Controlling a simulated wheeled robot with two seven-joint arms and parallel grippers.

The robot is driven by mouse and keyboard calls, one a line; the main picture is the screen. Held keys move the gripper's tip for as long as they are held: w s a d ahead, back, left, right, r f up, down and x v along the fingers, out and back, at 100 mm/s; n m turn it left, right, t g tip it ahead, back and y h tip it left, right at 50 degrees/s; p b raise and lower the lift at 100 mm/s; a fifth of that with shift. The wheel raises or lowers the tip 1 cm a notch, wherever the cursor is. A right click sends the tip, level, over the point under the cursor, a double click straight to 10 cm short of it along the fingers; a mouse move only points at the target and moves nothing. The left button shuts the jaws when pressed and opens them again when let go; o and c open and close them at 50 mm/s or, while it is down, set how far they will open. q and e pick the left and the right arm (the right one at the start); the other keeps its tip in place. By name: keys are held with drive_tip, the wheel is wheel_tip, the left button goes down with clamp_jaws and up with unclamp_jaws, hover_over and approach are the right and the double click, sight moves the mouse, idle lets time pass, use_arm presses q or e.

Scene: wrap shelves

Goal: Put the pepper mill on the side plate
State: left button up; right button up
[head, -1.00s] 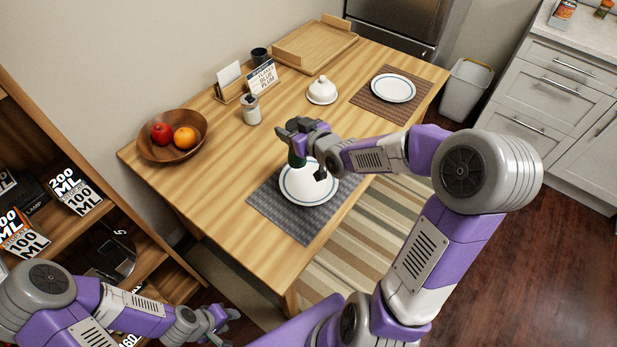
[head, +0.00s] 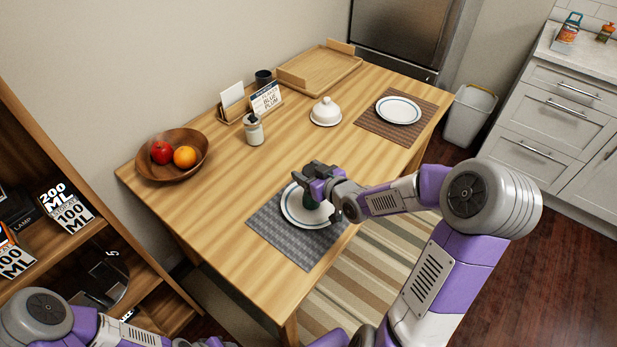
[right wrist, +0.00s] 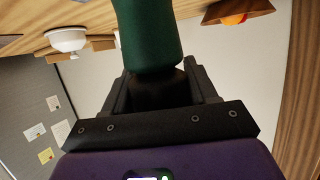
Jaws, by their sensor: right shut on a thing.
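The pepper mill (head: 311,200) is dark green and mostly covered by my right gripper (head: 316,184) in the head view. The right gripper is shut on it; in the right wrist view the green mill (right wrist: 148,35) sits between the dark fingers. The mill is upright over the near white plate (head: 292,208), which has a blue ring and lies on a grey woven placemat (head: 275,235). I cannot tell whether its base touches the plate. My left gripper (head: 215,342) is mostly cut off at the bottom edge, so its jaws are unclear.
A second ringed plate (head: 398,110) lies on a brown placemat at the far right. A white domed dish (head: 326,112), a jar (head: 254,131), card holders, a wooden tray (head: 320,68) and a fruit bowl (head: 172,170) stand farther back. The table's middle is clear.

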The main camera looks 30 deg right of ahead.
drive_tip(key=shift+f, duration=0.25)
drive_tip(key=o, duration=1.1)
drive_tip(key=shift+f, duration=0.15)
drive_tip(key=shift+c, duration=0.2)
drive_tip(key=o, duration=0.5)
drive_tip(key=shift+c, duration=0.2)
drive_tip(key=shift+r, duration=0.2)
